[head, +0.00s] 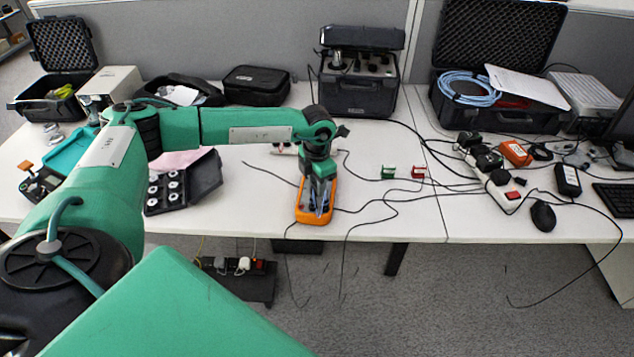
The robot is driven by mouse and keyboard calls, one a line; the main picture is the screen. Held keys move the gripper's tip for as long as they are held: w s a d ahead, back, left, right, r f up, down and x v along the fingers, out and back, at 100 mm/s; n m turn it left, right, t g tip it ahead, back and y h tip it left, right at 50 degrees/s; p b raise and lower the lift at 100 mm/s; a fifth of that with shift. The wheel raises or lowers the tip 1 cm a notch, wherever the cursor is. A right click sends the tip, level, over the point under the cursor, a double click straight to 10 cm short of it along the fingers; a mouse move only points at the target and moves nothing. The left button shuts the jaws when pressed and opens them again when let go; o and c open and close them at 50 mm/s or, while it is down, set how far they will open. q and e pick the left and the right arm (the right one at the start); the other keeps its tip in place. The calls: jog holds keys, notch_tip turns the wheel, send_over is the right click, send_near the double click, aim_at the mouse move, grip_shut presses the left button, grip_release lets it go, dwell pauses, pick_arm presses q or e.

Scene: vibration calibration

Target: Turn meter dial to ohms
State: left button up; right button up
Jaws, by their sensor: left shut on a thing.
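The orange meter (313,217) lies on the white table near its front edge, in the middle of the head view. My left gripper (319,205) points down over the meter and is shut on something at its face. The gripper and wrist cover most of the meter's face, so the dial is hidden and its setting cannot be read. The thing held is most likely the dial, but I cannot see it clearly. My right gripper is not in view.
Black cables run across the table (415,220) around the meter. Green (388,172) and red (418,172) small parts stand to its right. An open black case (207,178) with round pieces lies to its left. A power strip (495,182) and mouse (543,216) are at right.

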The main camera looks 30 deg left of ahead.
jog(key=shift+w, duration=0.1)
pick_arm(q)
jog(key=shift+f+m, duration=0.1)
jog(key=shift+m, duration=0.3)
jog(key=m+b, duration=0.3)
jog(key=m, duration=0.3)
jog(key=shift+m+b, duration=0.35)
jog(key=shift+m, duration=0.25)
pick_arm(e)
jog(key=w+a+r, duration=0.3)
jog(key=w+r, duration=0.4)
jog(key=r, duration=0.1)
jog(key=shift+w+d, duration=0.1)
pick_arm(q)
jog(key=o, duration=1)
jog(key=shift+c, duration=0.2)
